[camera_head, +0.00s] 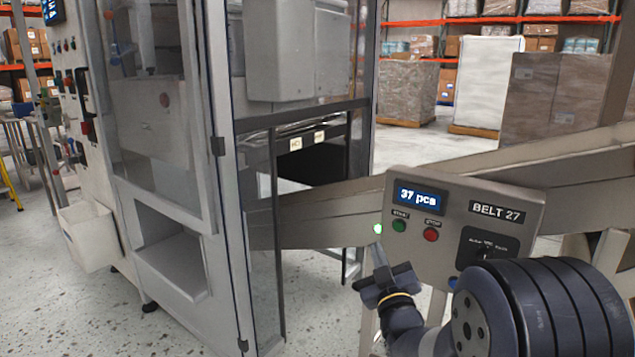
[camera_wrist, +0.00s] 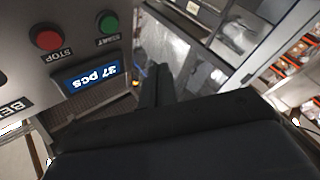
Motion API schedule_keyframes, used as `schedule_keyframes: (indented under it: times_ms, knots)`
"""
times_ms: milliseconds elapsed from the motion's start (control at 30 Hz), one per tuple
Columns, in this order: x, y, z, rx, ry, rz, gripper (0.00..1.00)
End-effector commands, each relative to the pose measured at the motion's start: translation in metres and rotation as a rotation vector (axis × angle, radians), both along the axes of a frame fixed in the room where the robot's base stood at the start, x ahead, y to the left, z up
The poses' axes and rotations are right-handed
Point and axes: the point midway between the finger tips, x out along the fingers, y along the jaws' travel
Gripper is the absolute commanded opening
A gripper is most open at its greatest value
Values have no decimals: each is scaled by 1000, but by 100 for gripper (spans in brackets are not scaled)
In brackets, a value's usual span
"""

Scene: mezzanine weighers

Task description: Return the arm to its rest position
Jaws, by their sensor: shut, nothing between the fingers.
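My gripper (camera_head: 377,257) is shut and empty. In the head view it points up, just left of and below a grey control panel (camera_head: 452,262) labelled BELT 27. The panel has a display (camera_head: 417,198) reading 37 pcs, a green START button (camera_head: 399,226), a red STOP button (camera_head: 431,234) and a black rotary switch (camera_head: 487,246). In the wrist view my gripper's closed fingers (camera_wrist: 160,80) show in the middle, apart from the panel (camera_wrist: 45,75), which appears upside down at the left. My arm fills the lower right of the head view and hides the panel's lower edge.
A glass-doored weighing machine (camera_head: 215,180) stands at left, with a white bin (camera_head: 88,237) on its side. An inclined conveyor (camera_head: 325,212) runs behind the panel. Wrapped pallets (camera_head: 484,85) stand at the back. Speckled floor (camera_head: 320,315) is open between machine and panel.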

Motion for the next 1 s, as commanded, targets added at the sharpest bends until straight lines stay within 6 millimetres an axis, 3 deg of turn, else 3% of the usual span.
schedule_keyframes:
  times_ms: [533,933,1000]
  knots:
    - [0,0,1,0,0,-1,0]
    - [46,-34,-2,-1,-1,-2,0]
    - [44,-32,-4,0,-4,2,0]
